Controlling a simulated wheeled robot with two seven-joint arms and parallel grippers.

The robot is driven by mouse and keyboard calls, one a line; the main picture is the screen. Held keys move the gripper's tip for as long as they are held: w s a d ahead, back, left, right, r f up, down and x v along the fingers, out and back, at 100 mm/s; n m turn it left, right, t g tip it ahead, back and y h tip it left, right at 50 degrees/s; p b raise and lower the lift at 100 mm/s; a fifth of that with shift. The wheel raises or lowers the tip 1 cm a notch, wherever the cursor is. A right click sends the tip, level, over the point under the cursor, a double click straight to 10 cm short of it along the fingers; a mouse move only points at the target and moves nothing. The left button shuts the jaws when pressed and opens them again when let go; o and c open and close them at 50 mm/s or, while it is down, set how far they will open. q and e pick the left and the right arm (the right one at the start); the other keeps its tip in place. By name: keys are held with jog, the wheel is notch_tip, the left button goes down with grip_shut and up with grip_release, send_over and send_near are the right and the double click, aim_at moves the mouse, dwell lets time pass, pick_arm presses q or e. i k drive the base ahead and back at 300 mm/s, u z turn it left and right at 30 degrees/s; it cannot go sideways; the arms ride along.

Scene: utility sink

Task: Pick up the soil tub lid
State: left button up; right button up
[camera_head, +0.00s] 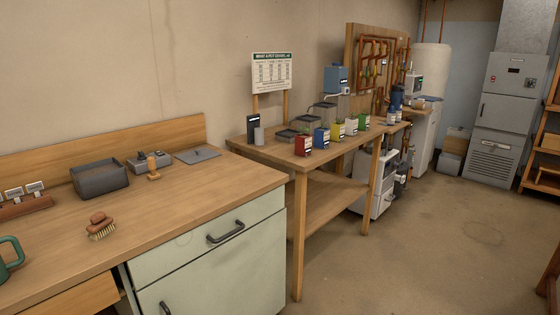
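A dark grey rectangular tub (100,179) stands on the wooden counter at the left, near the back board. What looks like its lid, a flat grey square plate with a small knob (198,156), lies flat on the counter near the back right corner. It is apart from the tub, with a small grey tray and a wooden hand tool between them. Neither of my grippers shows in the head view.
The grey tray (150,161) and wooden tool (153,167) sit left of the lid. A brush (101,227), green mug (10,257) and rack of labelled packets (24,200) are also on the counter (190,205). Its front right is clear. A table (265,152) with colored boxes stands beyond.

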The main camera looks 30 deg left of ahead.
aim_at(191, 158)
jog(key=z, duration=0.2)
jog(key=i, duration=0.85)
jog(key=u, duration=0.2)
